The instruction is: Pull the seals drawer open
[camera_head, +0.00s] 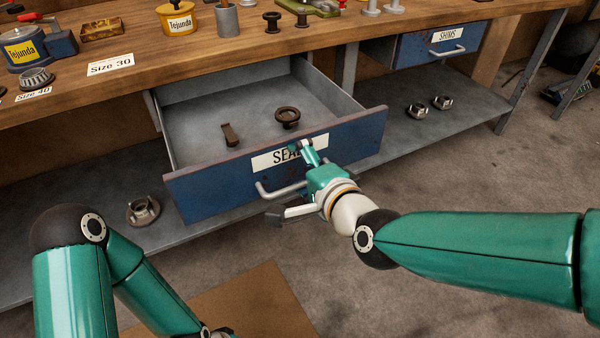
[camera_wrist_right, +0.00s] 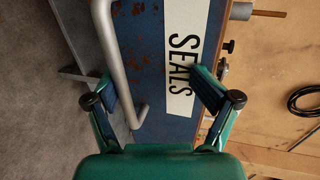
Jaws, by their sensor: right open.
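The blue seals drawer (camera_head: 215,186) stands well out from under the bench, so its grey inside shows. Its front has a white SEALS label (camera_head: 275,160), partly hidden by my right gripper, and a grey bar handle (camera_head: 265,192). In the right wrist view the handle (camera_wrist_right: 116,70) runs between the fingers, closer to the left one; the label (camera_wrist_right: 182,60) is by the right one. My right gripper (camera_head: 291,182) is open at the drawer front, its fingers spread above and below the handle. I cannot tell whether it touches. My left arm shows at lower left, its gripper out of view.
A dark round part (camera_head: 287,117) and a small brown piece (camera_head: 229,135) lie in the drawer. The shims drawer (camera_head: 420,50) is at right. Metal rings (camera_head: 143,211) sit on the lower shelf. A cardboard sheet (camera_head: 250,305) lies on the floor before the bench.

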